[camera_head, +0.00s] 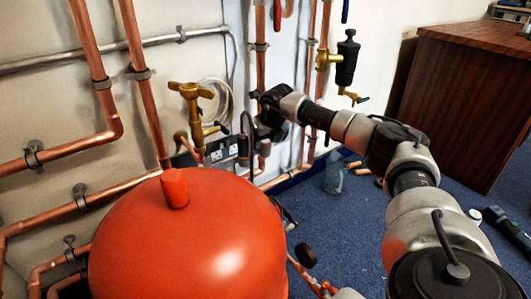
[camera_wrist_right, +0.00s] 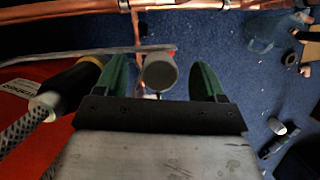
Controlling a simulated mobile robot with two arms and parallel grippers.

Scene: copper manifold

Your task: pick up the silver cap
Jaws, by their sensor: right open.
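The silver cap (camera_wrist_right: 160,72) shows in the right wrist view as a round grey disc. It lies between the two green fingers of my right gripper (camera_wrist_right: 161,64), with a gap visible on each side. The fingers are open. In the head view my right arm reaches in from the right, and its dark gripper end (camera_head: 268,124) is near the wall pipes behind the red tank. I cannot make out the cap in the head view. My left gripper is not in view.
The red tank (camera_head: 190,240) fills the lower left. Copper pipes (camera_head: 135,75) and a brass valve (camera_head: 190,92) are on the wall. In the wrist view, a black-and-yellow fitting with braided hose (camera_wrist_right: 18,130) is left of the fingers. A clear bottle (camera_head: 333,175) stands on the blue floor.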

